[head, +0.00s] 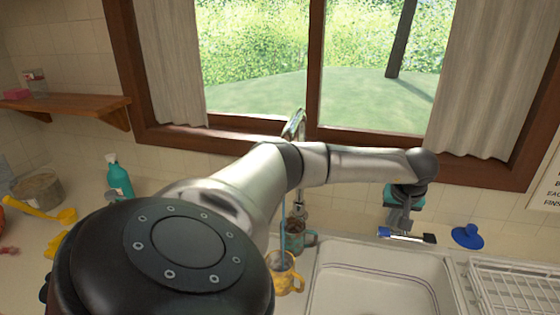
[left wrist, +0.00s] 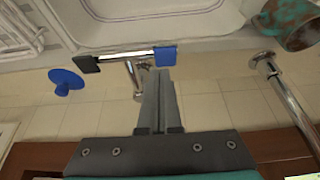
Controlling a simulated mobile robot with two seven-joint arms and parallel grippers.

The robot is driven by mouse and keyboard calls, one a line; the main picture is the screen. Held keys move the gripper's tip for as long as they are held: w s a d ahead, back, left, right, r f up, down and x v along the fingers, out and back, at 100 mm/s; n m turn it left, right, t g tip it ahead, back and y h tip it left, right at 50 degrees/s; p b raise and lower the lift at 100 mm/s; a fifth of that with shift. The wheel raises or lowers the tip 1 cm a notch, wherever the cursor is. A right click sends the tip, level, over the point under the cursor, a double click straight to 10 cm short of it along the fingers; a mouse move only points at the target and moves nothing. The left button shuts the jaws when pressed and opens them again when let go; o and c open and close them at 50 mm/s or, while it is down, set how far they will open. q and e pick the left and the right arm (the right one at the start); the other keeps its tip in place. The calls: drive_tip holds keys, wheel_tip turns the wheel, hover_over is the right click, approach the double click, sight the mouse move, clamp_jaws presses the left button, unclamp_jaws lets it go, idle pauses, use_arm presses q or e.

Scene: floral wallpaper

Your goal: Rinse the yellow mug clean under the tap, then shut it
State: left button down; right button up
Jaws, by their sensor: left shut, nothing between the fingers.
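The metal tap spout (head: 295,124) rises behind my arm. The tap's bar handle (head: 408,237) has one blue end and one black end; it also shows in the left wrist view (left wrist: 128,57). My left gripper (head: 402,224) is shut and empty, just beside the handle near its blue end. In the left wrist view its fingers (left wrist: 158,78) point at that end; I cannot tell whether they touch.
A teal and brown mug (head: 298,236) stands just behind the yellow mug. A blue plug (head: 467,236) lies right of the handle. An empty basin (head: 375,285) and a white wire rack (head: 515,285) are at the right. A teal bottle (head: 118,176) stands left.

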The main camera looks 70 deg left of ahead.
use_arm(q)
drive_tip(key=shift+w+r+p, duration=0.1)
drive_tip(key=shift+r+p, duration=0.3)
drive_tip(key=shift+r, duration=0.5)
drive_tip(key=b, duration=0.4)
hover_over(434, 236)
drive_tip(key=s, duration=0.2)
drive_tip(key=shift+w+d+f, duration=0.15)
drive_tip(key=shift+w+f, duration=0.1)
drive_tip(key=shift+f, duration=0.05)
drive_tip(key=shift+w+d+r+b, duration=0.1)
drive_tip(key=shift+w+d+b, duration=0.25)
drive_tip(key=shift+w, duration=0.05)
drive_tip(key=shift+r, duration=0.1)
drive_tip(key=shift+f+b, duration=0.85)
drive_tip(key=shift+f, duration=0.9)
